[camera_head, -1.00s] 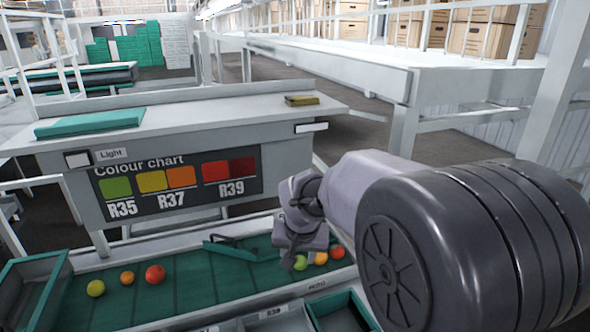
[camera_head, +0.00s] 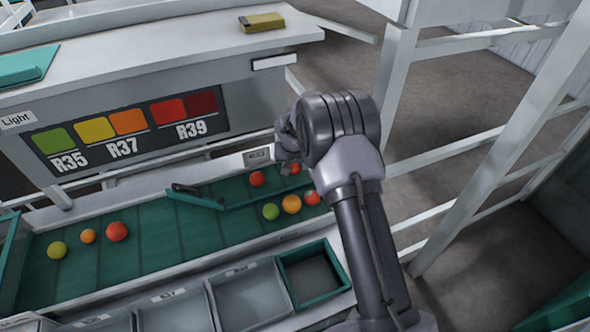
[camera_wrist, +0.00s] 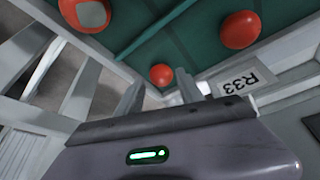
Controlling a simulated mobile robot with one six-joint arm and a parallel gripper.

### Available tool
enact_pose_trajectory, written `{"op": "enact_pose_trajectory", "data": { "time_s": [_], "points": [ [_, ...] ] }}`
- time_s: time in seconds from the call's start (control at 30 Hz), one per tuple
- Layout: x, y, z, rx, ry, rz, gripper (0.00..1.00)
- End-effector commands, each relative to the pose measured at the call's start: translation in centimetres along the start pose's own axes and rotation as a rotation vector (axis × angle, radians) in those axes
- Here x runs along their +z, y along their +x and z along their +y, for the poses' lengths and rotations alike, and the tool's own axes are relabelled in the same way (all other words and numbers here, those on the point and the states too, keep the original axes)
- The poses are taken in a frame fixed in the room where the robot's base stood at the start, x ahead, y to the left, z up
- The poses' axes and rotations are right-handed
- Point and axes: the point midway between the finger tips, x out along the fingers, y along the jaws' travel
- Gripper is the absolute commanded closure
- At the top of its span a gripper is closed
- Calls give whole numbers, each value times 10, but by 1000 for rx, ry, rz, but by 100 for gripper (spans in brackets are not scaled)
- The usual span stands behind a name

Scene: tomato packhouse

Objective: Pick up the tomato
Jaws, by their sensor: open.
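Several tomatoes lie on the green conveyor belt (camera_head: 155,236). In the head view a red tomato (camera_head: 257,178) and another red one (camera_head: 294,168) lie near my gripper (camera_head: 285,140), which is partly hidden by my arm. A green tomato (camera_head: 270,211), an orange one (camera_head: 291,204) and a red one (camera_head: 312,198) lie nearer. In the wrist view my gripper (camera_wrist: 199,85) is open with nothing visible between its fingers.
A green diverter bar (camera_head: 197,197) crosses the belt. A yellow-green (camera_head: 57,250), an orange (camera_head: 88,236) and a red tomato (camera_head: 117,231) lie at left. Empty bins (camera_head: 247,299) line the front. A colour chart panel (camera_head: 125,130) stands behind; white rails (camera_head: 455,155) stand at right.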

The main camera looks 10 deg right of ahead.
Motion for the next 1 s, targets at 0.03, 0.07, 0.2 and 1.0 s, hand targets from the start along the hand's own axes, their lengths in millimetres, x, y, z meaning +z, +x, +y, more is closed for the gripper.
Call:
{"op": "enact_pose_trajectory", "data": {
  "time_s": [0.03, 0.07, 0.2, 1.0],
  "points": [
    [-1, 13, 0, 1, 1, -2, 56],
    [-4, 19, 0, 1, -1, -1, 56],
    [-5, 40, 0, 0, 0, -1, 56],
    [-21, 8, -1, -1, 2, 3, 81]
  ]
}}
